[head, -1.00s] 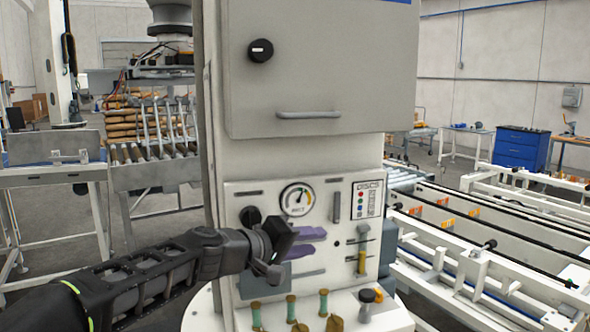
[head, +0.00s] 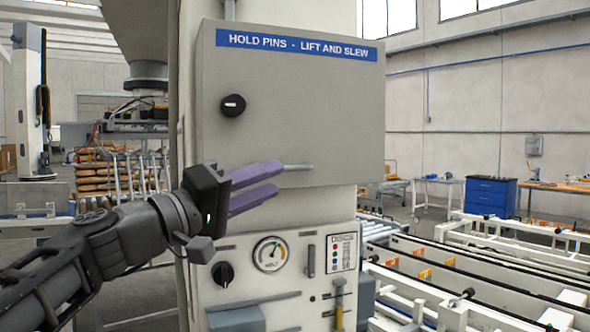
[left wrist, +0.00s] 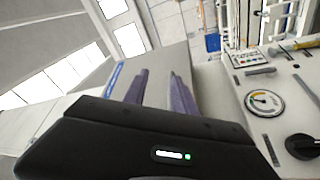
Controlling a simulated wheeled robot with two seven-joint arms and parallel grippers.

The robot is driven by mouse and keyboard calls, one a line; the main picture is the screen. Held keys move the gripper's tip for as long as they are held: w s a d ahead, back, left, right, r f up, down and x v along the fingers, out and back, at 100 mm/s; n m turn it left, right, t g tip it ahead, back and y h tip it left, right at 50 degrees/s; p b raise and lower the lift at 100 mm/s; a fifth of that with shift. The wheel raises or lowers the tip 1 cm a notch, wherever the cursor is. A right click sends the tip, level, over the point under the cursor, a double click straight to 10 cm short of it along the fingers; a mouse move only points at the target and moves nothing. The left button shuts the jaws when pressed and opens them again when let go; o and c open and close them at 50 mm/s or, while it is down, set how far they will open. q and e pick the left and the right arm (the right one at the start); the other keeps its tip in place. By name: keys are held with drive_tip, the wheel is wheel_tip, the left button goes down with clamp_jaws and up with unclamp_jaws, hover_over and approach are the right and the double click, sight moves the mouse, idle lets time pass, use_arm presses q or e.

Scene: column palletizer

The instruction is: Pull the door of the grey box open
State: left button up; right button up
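The grey box (head: 310,110) is fixed to the machine column, with a blue label strip along its top. Its door is shut, with a black round knob (head: 232,105) at upper left and a horizontal bar handle (head: 300,167) near the lower edge. My left gripper (head: 277,177) is open, its two purple fingers apart in front of the door's lower part. The upper finger overlaps the handle's left end in the picture; I cannot tell whether they touch. The left wrist view shows both fingers (left wrist: 160,92) apart against the box (left wrist: 160,66); the handle is not visible there. My right gripper is not in view.
Below the box is a control panel (head: 288,262) with a gauge (head: 270,254), a black knob (head: 223,274) and levers. White conveyor rails (head: 470,285) run at the right. A blue cabinet (head: 490,196) stands far behind.

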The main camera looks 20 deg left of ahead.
use_arm(q)
drive_tip(key=p+x, duration=0.2)
drive_tip(key=x, duration=0.4)
drive_tip(key=shift+w+d, duration=0.25)
drive_tip(key=shift+w, duration=0.05)
drive_tip(key=shift+w+d, duration=0.1)
drive_tip(key=shift+d, duration=0.15)
drive_tip(key=shift+c, duration=1.3)
drive_tip(key=shift+a, duration=0.25)
drive_tip(key=c, duration=0.3)
drive_tip(key=shift+c, duration=0.7)
drive_tip(key=shift+d, duration=0.2)
clamp_jaws()
drive_tip(key=shift+a, duration=0.1)
